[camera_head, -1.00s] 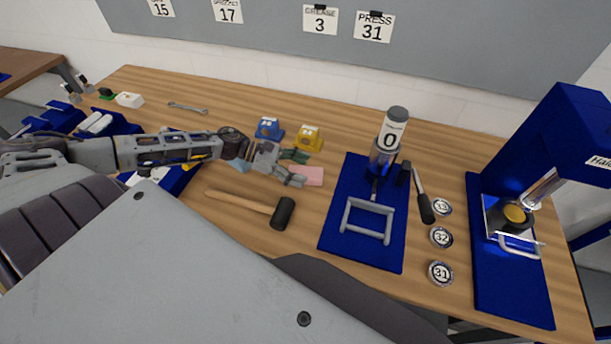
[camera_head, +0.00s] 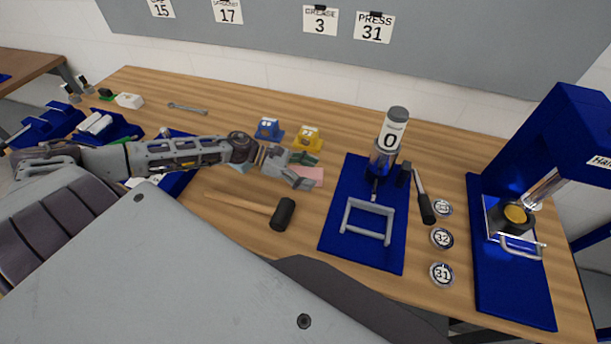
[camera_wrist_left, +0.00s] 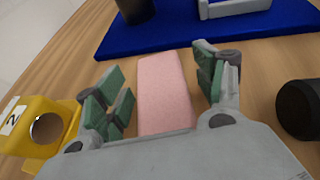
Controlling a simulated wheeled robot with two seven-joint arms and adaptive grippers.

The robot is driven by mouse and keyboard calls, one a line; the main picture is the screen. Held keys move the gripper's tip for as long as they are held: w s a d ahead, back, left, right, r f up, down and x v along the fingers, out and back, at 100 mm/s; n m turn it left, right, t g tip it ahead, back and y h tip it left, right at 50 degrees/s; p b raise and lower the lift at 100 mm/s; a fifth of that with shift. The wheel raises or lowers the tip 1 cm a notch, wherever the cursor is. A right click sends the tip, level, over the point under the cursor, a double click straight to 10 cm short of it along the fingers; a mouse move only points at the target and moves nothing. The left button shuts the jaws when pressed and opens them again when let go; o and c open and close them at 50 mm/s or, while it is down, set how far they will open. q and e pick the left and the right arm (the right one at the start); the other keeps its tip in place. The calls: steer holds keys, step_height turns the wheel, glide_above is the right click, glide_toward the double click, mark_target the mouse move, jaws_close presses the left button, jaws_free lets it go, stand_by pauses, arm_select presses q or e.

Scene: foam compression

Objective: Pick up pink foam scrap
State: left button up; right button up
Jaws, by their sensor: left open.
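The pink foam scrap (camera_head: 311,174) is a flat pale pink block on the wooden table, left of the blue mat. My left gripper (camera_head: 303,170) hovers over it and partly hides it in the head view. In the left wrist view the foam (camera_wrist_left: 164,88) lies lengthwise between the two green-padded fingers of my left gripper (camera_wrist_left: 158,85). Those fingers are open, with gaps on both sides of the foam. My right gripper is not in view.
A mallet (camera_head: 282,214) lies in front of the gripper. Yellow (camera_head: 308,138) and blue (camera_head: 267,128) blocks stand behind it. A blue mat (camera_head: 334,239) with a metal device lies to the right, then several round numbered tins and a blue press (camera_head: 563,130).

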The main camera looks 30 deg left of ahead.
mark_target(308, 172)
arm_select(q)
steer(key=shift+c, duration=0.3)
steer(key=c, duration=0.8)
steer(key=shift+r, duration=0.2)
steer(key=shift+r, duration=0.85)
step_height(308, 172, up, 6)
steer(key=shift+r+p, duration=0.1)
steer(key=shift+p, duration=0.65)
steer(key=shift+r+p, duration=0.4)
steer(key=shift+r, duration=0.5)
